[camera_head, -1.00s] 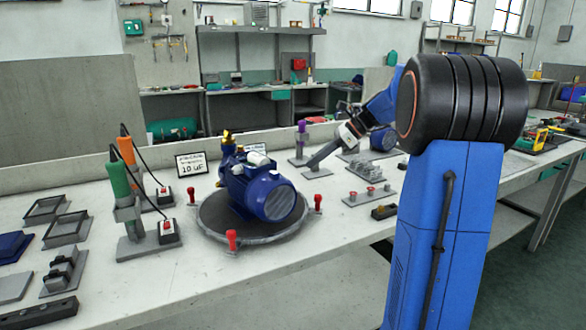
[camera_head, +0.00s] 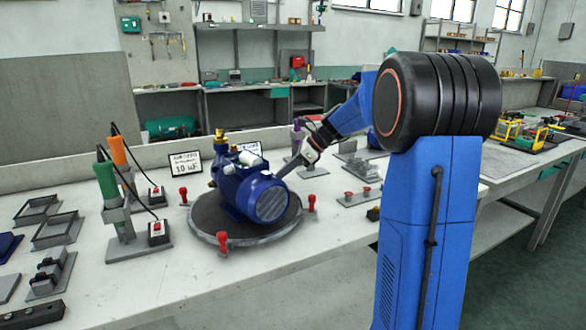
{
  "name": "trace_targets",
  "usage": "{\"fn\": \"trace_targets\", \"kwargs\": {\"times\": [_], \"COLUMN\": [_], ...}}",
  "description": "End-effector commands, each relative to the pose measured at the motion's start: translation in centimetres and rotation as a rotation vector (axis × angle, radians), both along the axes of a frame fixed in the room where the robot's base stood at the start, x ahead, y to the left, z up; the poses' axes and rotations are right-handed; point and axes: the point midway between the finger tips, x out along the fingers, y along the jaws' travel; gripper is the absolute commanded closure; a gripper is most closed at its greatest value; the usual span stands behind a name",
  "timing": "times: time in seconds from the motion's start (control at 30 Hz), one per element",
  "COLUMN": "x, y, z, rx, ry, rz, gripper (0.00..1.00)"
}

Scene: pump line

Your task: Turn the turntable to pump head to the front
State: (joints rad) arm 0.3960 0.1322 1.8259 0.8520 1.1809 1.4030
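The turntable (camera_head: 205,229) is a dark round disc with a grey rim and red knobs standing around it, including a left knob (camera_head: 183,196), a front knob (camera_head: 222,241) and a right knob (camera_head: 311,203). A blue pump (camera_head: 236,190) lies on it. Its round motor end faces front right. The pump head with brass fittings (camera_head: 220,143) is at the back left. My gripper (camera_head: 283,172) points down and left, just behind the pump's right side. Its fingertips are small and partly hidden there, so I cannot tell whether they are open or touch anything.
Left of the turntable stand a green-handled and an orange-handled tool (camera_head: 106,178) with cords and red-switch boxes (camera_head: 158,231). A sign (camera_head: 185,164) stands behind the turntable. A plate with red buttons (camera_head: 359,196) lies to the right. Bench in front of the turntable is clear.

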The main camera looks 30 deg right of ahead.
Motion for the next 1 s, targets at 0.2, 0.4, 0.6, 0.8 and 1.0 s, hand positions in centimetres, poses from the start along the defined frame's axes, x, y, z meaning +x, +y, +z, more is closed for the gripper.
{"fn": "trace_targets", "kwargs": {"times": [0.2, 0.4, 0.6, 0.8, 1.0], "x": [1.2, 1.4, 1.4, 1.5, 2.0], "y": [1.9, 2.3, 2.3, 2.3, 2.9], "z": [0.1, 0.1, 0.1, 0.1, 0.0], "rx": [0.000, 0.001, 0.001, 0.000, 0.001], "ry": [0.000, -0.001, 0.000, 0.000, 0.001], "rz": [0.001, 0.000, -0.001, 0.006, 0.040], "gripper": [1.00, 1.00, 1.00, 1.00, 1.00]}}
